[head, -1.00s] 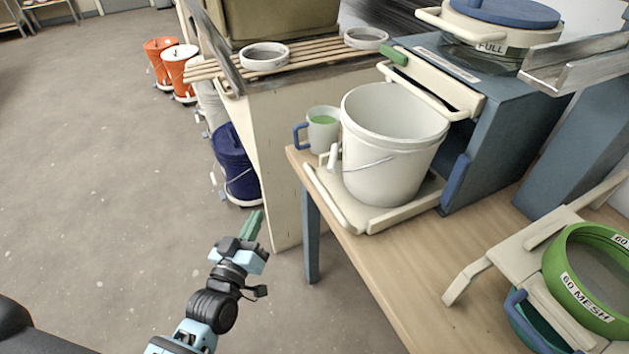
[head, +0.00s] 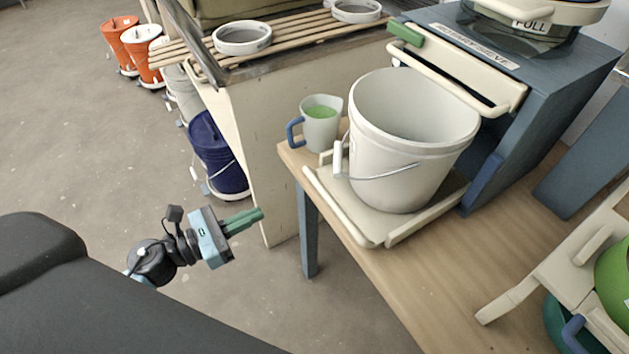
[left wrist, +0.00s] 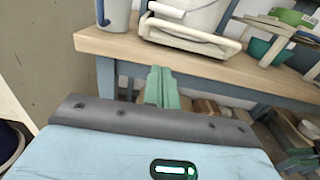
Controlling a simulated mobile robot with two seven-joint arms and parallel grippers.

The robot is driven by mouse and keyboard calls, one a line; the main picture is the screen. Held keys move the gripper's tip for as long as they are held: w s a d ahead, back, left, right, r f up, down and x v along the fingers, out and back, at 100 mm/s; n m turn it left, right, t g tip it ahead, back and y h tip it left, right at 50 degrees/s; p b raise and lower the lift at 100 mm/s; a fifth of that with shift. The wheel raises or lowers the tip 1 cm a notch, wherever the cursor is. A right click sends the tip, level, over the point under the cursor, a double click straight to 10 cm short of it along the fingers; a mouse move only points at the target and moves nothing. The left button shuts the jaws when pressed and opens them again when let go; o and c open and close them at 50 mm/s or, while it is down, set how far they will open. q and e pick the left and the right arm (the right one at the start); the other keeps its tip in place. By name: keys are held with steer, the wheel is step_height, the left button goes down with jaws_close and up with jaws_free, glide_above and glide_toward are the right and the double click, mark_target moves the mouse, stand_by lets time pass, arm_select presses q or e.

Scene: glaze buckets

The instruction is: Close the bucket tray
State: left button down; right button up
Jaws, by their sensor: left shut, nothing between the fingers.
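The bucket tray (head: 375,232) is a cream sliding tray, pulled out from the blue-grey sieve machine (head: 540,95) over the wooden table. A white bucket (head: 400,150) with a wire handle stands upright on it. My left gripper (head: 258,214) is shut and empty, in the air left of the table, short of the tray's front edge. In the left wrist view its green fingers (left wrist: 160,75) lie together below the table edge, with the tray (left wrist: 190,36) and the lower bucket (left wrist: 195,12) above them.
A mug of green liquid (head: 320,125) with a blue handle stands left of the bucket, close to the tray. The table's front edge (head: 365,290) and leg (head: 307,230) are near my left gripper. Colored buckets (head: 140,52) stand on the floor at the back left.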

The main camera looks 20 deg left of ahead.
arm_select(q)
steer(key=p, duration=0.3)
glide_toward(323, 183)
steer(key=x, duration=0.6)
steer(key=shift+w+d, duration=0.3)
steer(key=b+x, duration=0.1)
steer(key=x, duration=0.2)
steer(key=shift+w+d+f, duration=0.1)
steer(key=shift+w+d, duration=0.3)
steer(key=shift+w, duration=0.05)
